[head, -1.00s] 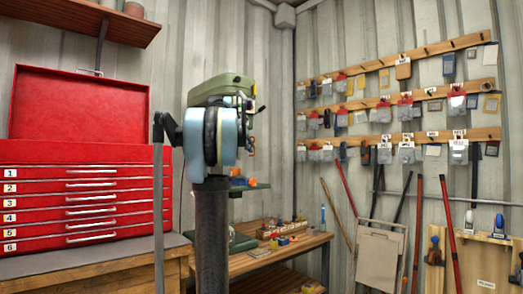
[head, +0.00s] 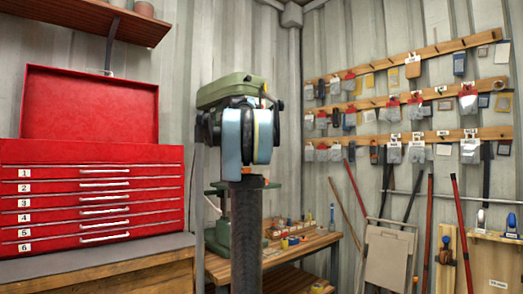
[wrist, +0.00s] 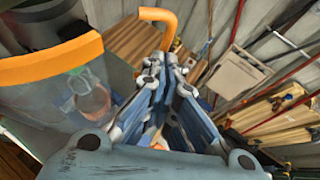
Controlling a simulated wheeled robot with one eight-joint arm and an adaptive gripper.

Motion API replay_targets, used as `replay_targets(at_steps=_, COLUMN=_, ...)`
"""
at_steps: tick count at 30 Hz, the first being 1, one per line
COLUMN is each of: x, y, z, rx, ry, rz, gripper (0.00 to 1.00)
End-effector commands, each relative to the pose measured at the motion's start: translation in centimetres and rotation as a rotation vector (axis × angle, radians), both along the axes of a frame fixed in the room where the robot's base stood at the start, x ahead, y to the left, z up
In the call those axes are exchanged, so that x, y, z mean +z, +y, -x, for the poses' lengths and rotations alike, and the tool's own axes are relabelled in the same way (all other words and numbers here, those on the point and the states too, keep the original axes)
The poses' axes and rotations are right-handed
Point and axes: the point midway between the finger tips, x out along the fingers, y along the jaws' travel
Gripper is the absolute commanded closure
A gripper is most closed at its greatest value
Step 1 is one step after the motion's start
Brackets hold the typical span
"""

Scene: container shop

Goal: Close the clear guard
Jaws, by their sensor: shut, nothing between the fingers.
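The clear guard (wrist: 55,90) is a curved see-through shell with a wide orange band, at the left of the wrist view. A bent orange bar (wrist: 160,22) stands just beyond my fingertips; whether it joins the guard cannot be seen. My gripper (wrist: 165,68) is shut and empty, to the right of the guard, its tips close to the orange bar. I cannot tell if they touch. In the head view, the green drill press (head: 222,92) stands behind my arm, which hides my gripper and most of the guard's area.
A red tool chest (head: 90,200) with its lid up stands on a bench at left. Long-handled tools and a folded beige panel (head: 388,258) lean at the right wall. A shelf (head: 85,20) hangs upper left.

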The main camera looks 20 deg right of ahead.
Motion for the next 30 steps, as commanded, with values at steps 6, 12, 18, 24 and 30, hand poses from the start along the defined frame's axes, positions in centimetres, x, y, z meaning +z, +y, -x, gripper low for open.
replay_targets(at_steps=6, x=0.1, y=0.0, z=0.0, rx=0.001, ry=-0.001, rz=0.002, gripper=1.00)
replay_targets(at_steps=12, x=0.0, y=0.5, z=0.4, rx=0.001, ry=-0.001, rz=0.002, gripper=1.00)
replay_targets(at_steps=18, x=-0.1, y=2.7, z=2.0, rx=0.003, ry=0.001, rz=0.001, gripper=1.00)
replay_targets(at_steps=24, x=1.8, y=4.8, z=4.8, rx=0.003, ry=0.001, rz=0.001, gripper=1.00)
replay_targets(at_steps=30, x=3.6, y=6.6, z=7.2, rx=0.002, ry=0.001, rz=0.001, gripper=1.00)
